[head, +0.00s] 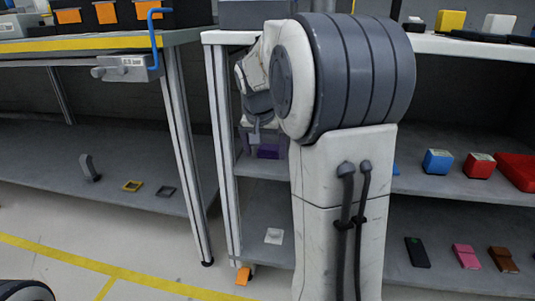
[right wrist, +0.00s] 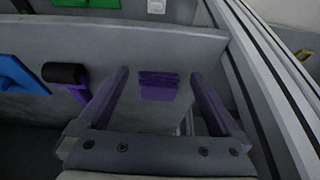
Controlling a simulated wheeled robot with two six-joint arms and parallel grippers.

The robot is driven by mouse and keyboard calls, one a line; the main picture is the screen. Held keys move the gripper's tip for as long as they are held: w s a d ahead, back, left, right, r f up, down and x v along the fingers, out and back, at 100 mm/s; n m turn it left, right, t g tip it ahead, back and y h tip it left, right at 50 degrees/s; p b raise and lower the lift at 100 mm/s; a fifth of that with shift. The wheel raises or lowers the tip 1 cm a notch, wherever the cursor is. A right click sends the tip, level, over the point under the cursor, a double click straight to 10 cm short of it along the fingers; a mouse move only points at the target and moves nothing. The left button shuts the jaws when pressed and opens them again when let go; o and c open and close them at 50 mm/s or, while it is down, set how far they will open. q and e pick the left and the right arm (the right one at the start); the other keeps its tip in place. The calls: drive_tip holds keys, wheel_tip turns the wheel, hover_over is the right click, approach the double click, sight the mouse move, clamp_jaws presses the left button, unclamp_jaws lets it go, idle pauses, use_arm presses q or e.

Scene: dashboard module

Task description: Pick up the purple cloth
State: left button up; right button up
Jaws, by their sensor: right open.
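The purple cloth (head: 268,151) lies folded on the middle shelf of the right-hand rack, partly hidden by my right arm. In the right wrist view the purple cloth (right wrist: 158,88) shows ahead, between the two fingers in the picture. My right gripper (head: 253,135) is open and empty, pointing down beside the cloth in the head view. In the right wrist view its fingers (right wrist: 158,72) are spread wide. I cannot tell the exact gap to the cloth, but no grip on it shows. My left gripper is not in view.
The rack's post (head: 222,150) stands close left of my right gripper. In the right wrist view a black roller with a purple handle (right wrist: 65,73) and a blue item (right wrist: 20,73) lie left of the cloth. A blue box (head: 438,162) and red box (head: 480,166) sit farther right.

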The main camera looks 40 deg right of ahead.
sight(268, 149)
drive_tip(key=w+d+b, duration=0.1)
drive_tip(key=w+d+f, duration=0.1)
drive_tip(key=d, duration=0.1)
drive_tip(key=shift+w+f+b, duration=0.1)
drive_tip(key=shift+w+b, duration=0.05)
drive_tip(key=shift+b, duration=0.2)
drive_tip(key=shift+w, duration=0.1)
drive_tip(key=c, duration=1.3)
wheel_tip(268, 149, up, 2)
drive_tip(key=shift+a+r+p, duration=0.1)
drive_tip(key=shift+p, duration=0.95)
drive_tip(key=s+a+p, duration=0.1)
drive_tip(key=s+a, duration=0.3)
drive_tip(key=s+a+p, duration=0.2)
drive_tip(key=s+a, duration=0.2)
drive_tip(key=a, duration=0.1)
drive_tip(key=s+a+p, duration=0.2)
drive_tip(key=s+a, duration=0.1)
drive_tip(key=a, duration=0.1)
drive_tip(key=shift+s+a+f, duration=0.3)
drive_tip(key=shift+s+f, duration=0.05)
drive_tip(key=shift+s, duration=0.05)
